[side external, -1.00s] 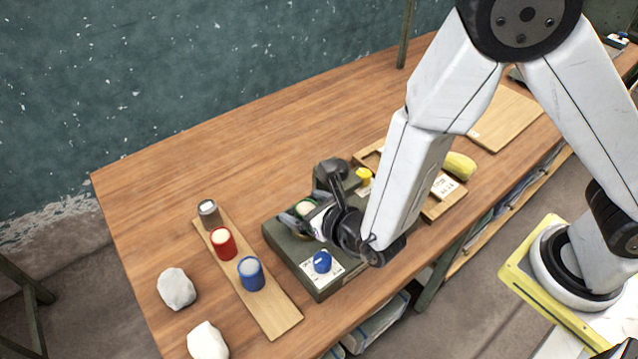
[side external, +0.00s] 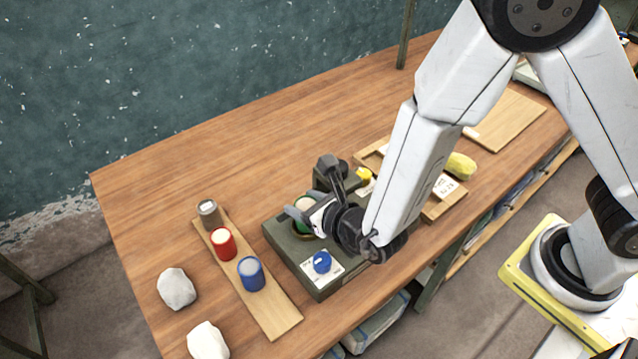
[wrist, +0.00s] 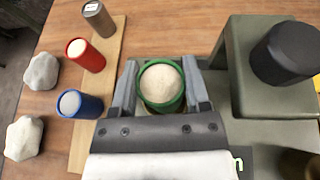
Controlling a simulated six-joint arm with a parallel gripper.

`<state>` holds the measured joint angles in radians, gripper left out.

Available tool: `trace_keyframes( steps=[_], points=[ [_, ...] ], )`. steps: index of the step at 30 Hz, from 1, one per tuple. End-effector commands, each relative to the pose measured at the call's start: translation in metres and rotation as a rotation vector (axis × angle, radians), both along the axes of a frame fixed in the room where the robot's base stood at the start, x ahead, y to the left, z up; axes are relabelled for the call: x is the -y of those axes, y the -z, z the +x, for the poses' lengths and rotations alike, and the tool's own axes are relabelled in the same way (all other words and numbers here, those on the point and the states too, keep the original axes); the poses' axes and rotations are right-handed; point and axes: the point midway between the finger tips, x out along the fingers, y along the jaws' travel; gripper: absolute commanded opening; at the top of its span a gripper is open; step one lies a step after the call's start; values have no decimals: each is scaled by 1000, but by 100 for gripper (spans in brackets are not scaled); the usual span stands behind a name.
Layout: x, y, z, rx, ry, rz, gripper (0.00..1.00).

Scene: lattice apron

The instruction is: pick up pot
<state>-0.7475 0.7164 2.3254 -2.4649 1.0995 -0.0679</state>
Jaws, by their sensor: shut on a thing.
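The pot is a green cup with pale contents. In the wrist view the green pot (wrist: 162,85) sits between the two grey fingers of my gripper (wrist: 160,88), which is shut on it. In the side view the pot (side external: 304,203) shows only in part behind my gripper (side external: 306,214). It is over a round opening in a dark green box (side external: 318,284) with a blue knob (side external: 322,261). I cannot tell how far its bottom is above the opening.
A wooden board (side external: 282,318) left of the box carries a grey-brown can (side external: 208,213), a red can (side external: 223,243) and a blue can (side external: 250,274). Two pale stones (side external: 177,289) lie at the left. A yellow object (side external: 460,166) lies by a wooden tray at the right.

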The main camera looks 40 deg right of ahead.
Motion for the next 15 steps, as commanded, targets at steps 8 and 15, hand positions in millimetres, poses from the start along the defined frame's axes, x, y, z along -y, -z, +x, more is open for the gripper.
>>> trace_keyframes(
  steps=[8, 15],
  points=[
    [0, -27, 0, 3, 0, 3, 0],
    [0, -54, 0, 3, 0, 3, 0]
  ],
)
